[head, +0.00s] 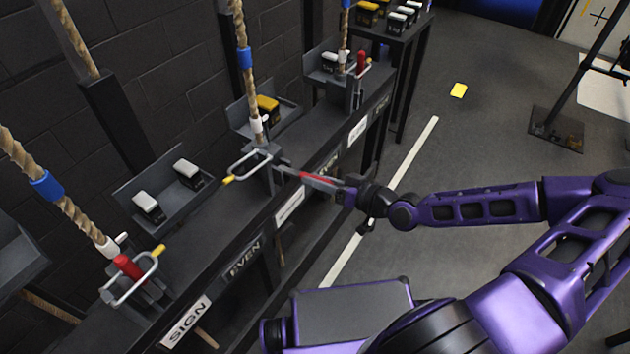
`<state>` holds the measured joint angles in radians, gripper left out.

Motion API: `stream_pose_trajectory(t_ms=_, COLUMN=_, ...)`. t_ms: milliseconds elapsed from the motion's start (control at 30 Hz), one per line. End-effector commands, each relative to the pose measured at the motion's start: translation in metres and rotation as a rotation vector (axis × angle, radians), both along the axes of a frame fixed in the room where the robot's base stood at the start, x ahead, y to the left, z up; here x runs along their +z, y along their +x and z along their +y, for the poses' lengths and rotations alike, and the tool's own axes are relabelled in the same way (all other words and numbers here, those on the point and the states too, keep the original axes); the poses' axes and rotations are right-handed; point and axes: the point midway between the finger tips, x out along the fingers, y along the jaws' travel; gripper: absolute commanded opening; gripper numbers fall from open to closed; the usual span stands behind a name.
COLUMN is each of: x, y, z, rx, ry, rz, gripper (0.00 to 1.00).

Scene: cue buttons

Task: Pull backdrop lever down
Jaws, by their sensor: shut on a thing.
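The middle lever (316,181), with a red grip, reaches out from its mount on the dark rail toward my arm. It lies near horizontal, tipped slightly down at my end. My gripper (346,191) is shut on its outer end, and the jaws partly hide that end. A white label (290,206) is on the rail's front below it; I cannot read its text. The left lever (128,267) and the far lever (361,63) have red grips and stand upright beside their ropes.
A wire loop with a yellow end (248,166) sits beside the middle lever. Ropes with blue bands rise from the rail. Trays with white and yellow blocks (267,107) stand behind it. A dark table (397,37) is at the far end. The floor (470,140) to the right is mostly clear.

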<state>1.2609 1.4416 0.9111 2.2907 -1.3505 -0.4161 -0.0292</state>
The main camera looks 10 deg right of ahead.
Motion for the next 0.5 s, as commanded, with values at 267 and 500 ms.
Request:
stream_pose_trajectory(t_ms=267, x=-0.0072, y=0.0004, z=0.0013, rx=0.002, ry=0.039, rz=-0.032, gripper=0.0)
stream_pose_trajectory(t_ms=500, x=-0.0078, y=0.0002, z=0.0014, rx=0.003, ry=0.043, rz=-0.035, gripper=0.0)
